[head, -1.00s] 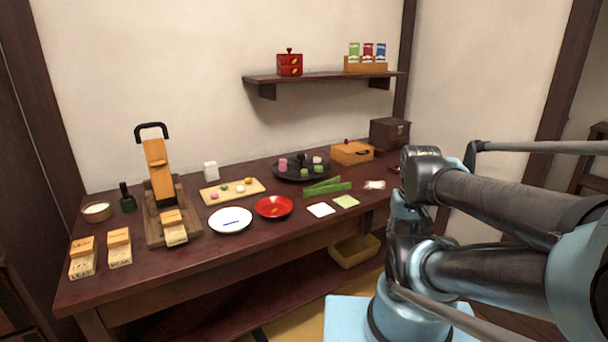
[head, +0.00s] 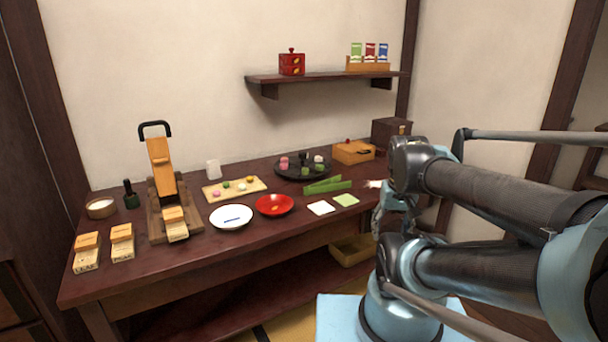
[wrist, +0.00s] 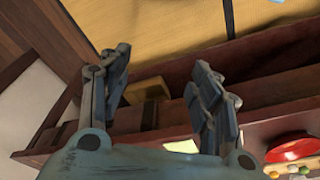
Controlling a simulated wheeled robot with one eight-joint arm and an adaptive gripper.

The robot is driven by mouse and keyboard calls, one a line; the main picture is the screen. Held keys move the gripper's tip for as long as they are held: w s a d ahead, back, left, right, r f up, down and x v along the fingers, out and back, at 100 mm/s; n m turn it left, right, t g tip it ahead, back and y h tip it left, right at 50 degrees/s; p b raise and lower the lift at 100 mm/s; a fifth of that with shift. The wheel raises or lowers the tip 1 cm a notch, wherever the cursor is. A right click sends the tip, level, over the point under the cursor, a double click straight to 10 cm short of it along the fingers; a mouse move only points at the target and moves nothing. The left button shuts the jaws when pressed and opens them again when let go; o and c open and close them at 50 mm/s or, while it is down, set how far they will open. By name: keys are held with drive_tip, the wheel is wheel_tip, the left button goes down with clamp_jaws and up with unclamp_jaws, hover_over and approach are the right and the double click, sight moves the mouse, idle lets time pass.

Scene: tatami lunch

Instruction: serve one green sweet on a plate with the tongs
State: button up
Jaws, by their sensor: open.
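Green tongs (head: 328,185) lie on the dark table, in front of a black round tray (head: 290,177). The tray holds pink, white and green sweets; a green sweet (head: 305,171) is near its front. A wooden board (head: 213,194) holds more small sweets, one of them green (head: 226,184). A white plate (head: 231,222) with a blue mark and a red plate (head: 274,206) stand in front of the board. My gripper (wrist: 163,62) is open and empty in the wrist view, apart from the tongs. In the head view my arm hides most of it.
White and green paper squares (head: 346,200) lie near the table's front edge. A slicer-like wooden stand (head: 162,190) is at left. A wall shelf (head: 330,76) hangs above. A bin (head: 350,251) stands below the table.

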drive_tip(key=w+a+r+m, duration=0.3)
drive_tip(key=w+r, duration=0.3)
drive_tip(key=w, duration=0.3)
drive_tip(key=m+g+h, duration=0.1)
drive_tip(key=m+g, duration=0.1)
drive_tip(key=m, duration=0.6)
approach(321, 183)
drive_tip(key=s, duration=0.2)
drive_tip(key=shift+d+f, duration=0.15)
drive_tip(key=shift+f, duration=0.1)
drive_tip(key=shift+w+d+f, duration=0.1)
drive_tip(key=shift+d+f, duration=0.05)
drive_tip(key=shift+f, duration=2.1)
drive_tip(key=shift+w+d+f, duration=0.15)
drive_tip(key=shift+d+f, duration=0.05)
drive_tip(key=shift+f, duration=2.05)
drive_tip(key=c, duration=0.7)
drive_tip(key=shift+r, duration=0.1)
